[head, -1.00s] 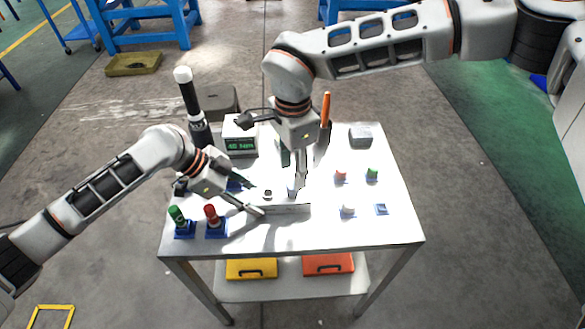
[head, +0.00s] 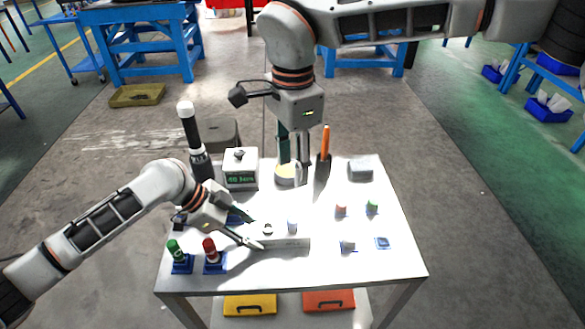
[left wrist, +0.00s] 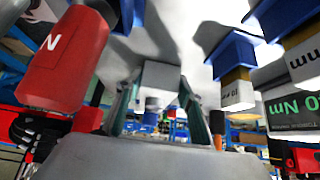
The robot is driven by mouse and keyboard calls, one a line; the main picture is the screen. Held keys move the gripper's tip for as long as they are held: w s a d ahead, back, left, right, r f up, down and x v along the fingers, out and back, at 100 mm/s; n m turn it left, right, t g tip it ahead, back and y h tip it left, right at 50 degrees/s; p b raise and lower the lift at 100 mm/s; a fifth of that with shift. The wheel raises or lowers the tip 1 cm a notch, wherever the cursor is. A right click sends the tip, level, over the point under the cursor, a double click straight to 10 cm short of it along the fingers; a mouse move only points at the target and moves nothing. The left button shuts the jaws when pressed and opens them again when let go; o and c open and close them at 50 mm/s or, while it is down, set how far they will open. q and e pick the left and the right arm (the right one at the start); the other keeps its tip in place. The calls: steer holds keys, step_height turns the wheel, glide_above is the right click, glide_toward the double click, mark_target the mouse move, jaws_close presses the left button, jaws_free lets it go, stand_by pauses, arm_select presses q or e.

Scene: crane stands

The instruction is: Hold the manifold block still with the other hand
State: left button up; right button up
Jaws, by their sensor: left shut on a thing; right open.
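The manifold block (head: 288,245) is a pale grey block on the white tabletop, with a dark-ringed port and a small pale cylinder (head: 292,226) at its top. My left gripper (head: 252,231) is at the block's left end, its fingers shut on it. In the left wrist view the block (left wrist: 160,76) sits between the two green-grey fingers. My right gripper (head: 294,172) is open, behind the block and over a round pale dish (head: 285,180). Its fingers point down, and I cannot tell if they touch the dish.
Green (head: 174,250) and red (head: 210,248) capped items in blue holders stand at front left. A box with a green display (head: 241,178) and an orange-handled tool (head: 325,142) stand at the back. Several small fittings (head: 340,209) lie on the right.

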arm_select(q)
steer(key=o, duration=1.4)
steer(key=v, duration=1.2)
